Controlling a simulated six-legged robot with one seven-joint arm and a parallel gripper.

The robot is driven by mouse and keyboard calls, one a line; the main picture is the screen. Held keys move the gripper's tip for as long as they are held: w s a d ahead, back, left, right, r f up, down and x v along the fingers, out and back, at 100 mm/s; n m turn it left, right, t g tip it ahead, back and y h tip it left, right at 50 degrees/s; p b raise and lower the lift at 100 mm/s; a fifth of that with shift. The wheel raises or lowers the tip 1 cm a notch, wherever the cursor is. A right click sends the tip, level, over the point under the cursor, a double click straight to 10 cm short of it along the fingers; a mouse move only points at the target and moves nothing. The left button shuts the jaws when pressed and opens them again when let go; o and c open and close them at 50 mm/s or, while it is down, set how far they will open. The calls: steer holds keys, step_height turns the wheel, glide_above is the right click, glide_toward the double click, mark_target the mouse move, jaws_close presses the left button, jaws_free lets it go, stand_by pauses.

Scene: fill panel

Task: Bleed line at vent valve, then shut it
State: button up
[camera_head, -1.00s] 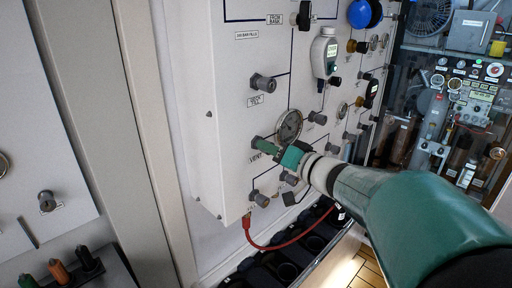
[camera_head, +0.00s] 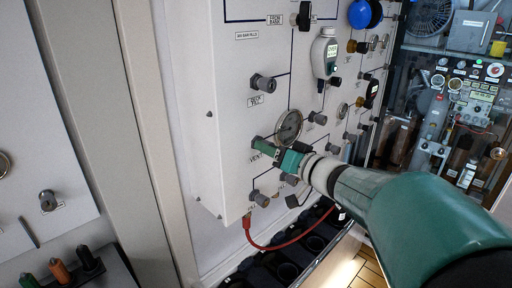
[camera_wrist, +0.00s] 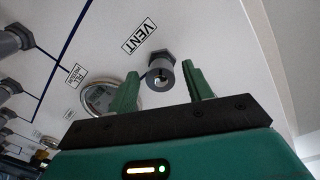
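The vent valve's dark grey knob (camera_wrist: 161,72) stands out from the white panel beside the VENT label (camera_wrist: 147,37) in the wrist view. My gripper (camera_wrist: 162,80) is open, with one green finger on each side of the knob. Gaps show between the knob and both fingers, and the knob's end sits near the fingertips.
Another grey valve knob (camera_head: 259,199) sits below, with a red hose (camera_head: 272,246) looping under the panel. A further knob (camera_head: 263,83) is above. A digital device (camera_head: 325,52) hangs higher on the panel.

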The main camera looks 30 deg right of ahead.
steer(key=shift+w, duration=0.15)
steer(key=v, duration=1.3)
steer(key=shift+s, duration=0.4)
steer(key=shift+d, duration=0.15)
stand_by(3.2)
